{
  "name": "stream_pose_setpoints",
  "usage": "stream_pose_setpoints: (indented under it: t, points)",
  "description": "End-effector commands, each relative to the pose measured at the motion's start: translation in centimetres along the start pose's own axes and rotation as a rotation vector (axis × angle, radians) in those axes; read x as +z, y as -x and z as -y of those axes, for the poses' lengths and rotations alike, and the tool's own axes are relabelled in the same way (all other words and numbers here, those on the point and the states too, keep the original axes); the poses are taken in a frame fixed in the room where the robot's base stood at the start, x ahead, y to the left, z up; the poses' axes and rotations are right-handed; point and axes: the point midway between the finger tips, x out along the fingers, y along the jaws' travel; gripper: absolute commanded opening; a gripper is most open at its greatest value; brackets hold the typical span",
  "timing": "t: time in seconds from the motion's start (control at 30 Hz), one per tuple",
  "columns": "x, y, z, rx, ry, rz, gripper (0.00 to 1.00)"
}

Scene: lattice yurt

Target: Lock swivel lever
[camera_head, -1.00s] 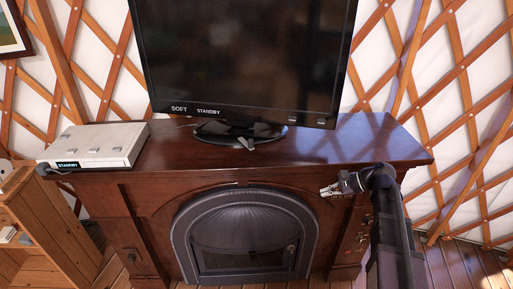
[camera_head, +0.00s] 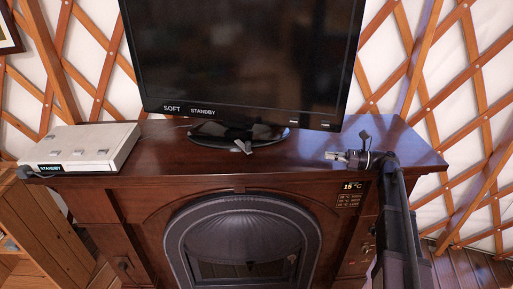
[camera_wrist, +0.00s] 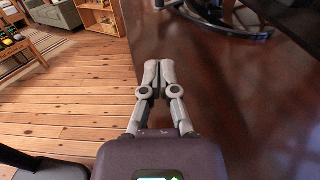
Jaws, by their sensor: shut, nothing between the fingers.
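The TV (camera_head: 240,60) stands on a dark round base on the mantel. A small grey lever (camera_head: 242,147) sits at the front of that base, angled across it; it is likely the swivel lever. Part of the TV base (camera_wrist: 225,22) shows at the top of the wrist view; I cannot clearly make out the lever there. My gripper (camera_head: 330,156) is to the right of the lever, apart from it, near the mantel's front edge and pointing left. In the wrist view my gripper (camera_wrist: 152,75) has its fingertips together, with nothing between them.
The mantel top (camera_head: 310,170) is bare between the base and my gripper. A white box (camera_head: 82,148) reading STANDBY stands at its left end. Wooden floor (camera_wrist: 65,90) lies beside the mantel.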

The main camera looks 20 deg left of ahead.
Motion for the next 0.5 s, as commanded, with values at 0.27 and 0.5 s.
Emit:
stream_pose_setpoints:
  t: [0.27,0.5]
  points:
    - [0.0,-1.2,-0.2,0.016,0.001,-0.001,0.0]
    - [0.0,-2.3,-0.2,0.02,0.001,-0.001,0.0]
